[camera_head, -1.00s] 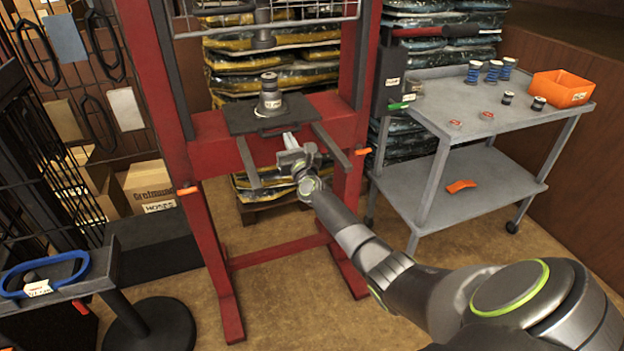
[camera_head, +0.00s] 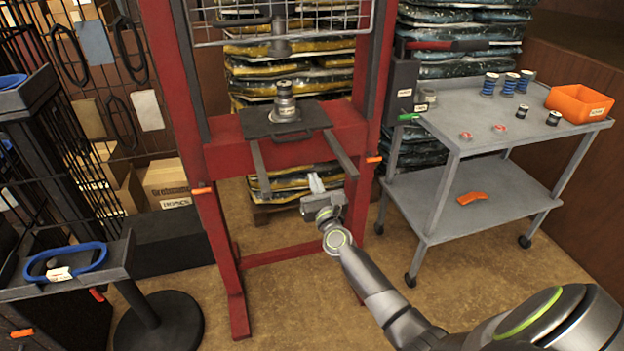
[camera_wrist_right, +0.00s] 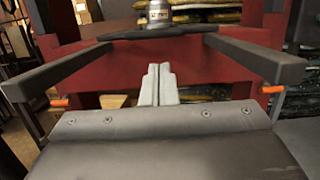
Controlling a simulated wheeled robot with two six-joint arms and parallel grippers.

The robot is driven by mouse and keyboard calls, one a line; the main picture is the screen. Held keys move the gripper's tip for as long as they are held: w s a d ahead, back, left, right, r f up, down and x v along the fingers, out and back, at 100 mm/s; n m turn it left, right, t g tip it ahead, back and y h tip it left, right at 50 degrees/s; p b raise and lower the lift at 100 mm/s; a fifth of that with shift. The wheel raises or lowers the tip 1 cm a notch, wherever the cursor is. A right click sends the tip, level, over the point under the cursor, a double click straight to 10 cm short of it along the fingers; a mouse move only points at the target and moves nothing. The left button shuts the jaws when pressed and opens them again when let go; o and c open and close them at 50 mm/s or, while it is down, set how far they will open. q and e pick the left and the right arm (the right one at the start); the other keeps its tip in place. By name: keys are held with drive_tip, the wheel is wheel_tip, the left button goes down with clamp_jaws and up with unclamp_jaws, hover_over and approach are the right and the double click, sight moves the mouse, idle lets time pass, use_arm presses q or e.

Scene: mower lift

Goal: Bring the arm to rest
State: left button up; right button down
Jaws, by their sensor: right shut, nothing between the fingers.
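My right gripper (camera_head: 316,184) is in front of the red press frame (camera_head: 221,150), below the dark plate (camera_head: 291,122) and between the two grey bars that reach forward from it. Its pale fingers are together and hold nothing. In the right wrist view the shut fingers (camera_wrist_right: 158,85) point at the red crossbeam, with a bar on either side. A dark and silver cylindrical part (camera_head: 285,101) stands upright on the plate. Its lower end also shows at the top of the wrist view (camera_wrist_right: 159,14). My left gripper is not in view.
A grey cart (camera_head: 455,110) at the right carries blue springs (camera_head: 507,84), small cylinders and an orange bin (camera_head: 578,103). A stand with a blue ring (camera_head: 66,262) is at the lower left. A wire guard (camera_head: 280,22) hangs above the plate. Floor is free below the gripper.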

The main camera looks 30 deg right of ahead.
drive_tip(key=s+a+f+n+g+y+p, duration=0.1)
drive_tip(key=s+f+n+g, duration=0.2)
drive_tip(key=s+f+n, duration=0.65)
drive_tip(key=s+f+n+g+y, duration=0.1)
drive_tip(key=s+f+n+g, duration=0.3)
drive_tip(key=f, duration=1)
drive_tip(key=s+a+f+n+g+y+p, duration=0.1)
drive_tip(key=s+f+n+g, duration=0.1)
drive_tip(key=s+f+n, duration=0.85)
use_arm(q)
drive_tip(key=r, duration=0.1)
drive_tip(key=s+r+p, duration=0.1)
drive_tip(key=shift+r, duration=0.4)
use_arm(e)
drive_tip(key=s+a+f+n+g, duration=0.1)
drive_tip(key=s+f+n+g, duration=0.2)
drive_tip(key=s, duration=0.8)
drive_tip(key=s+f+n+g, duration=0.3)
drive_tip(key=s+f+n, duration=0.3)
drive_tip(key=s, duration=0.5)
drive_tip(key=s+a+f+n+g, duration=0.1)
drive_tip(key=s+f+n+g, duration=0.2)
drive_tip(key=s, duration=0.8)
wheel_tip(320, 180, down, 3)
drive_tip(key=shift+s+a+r+n, duration=0.1)
drive_tip(key=shift+s+a+n, duration=0.2)
drive_tip(key=shift+n, duration=0.7)
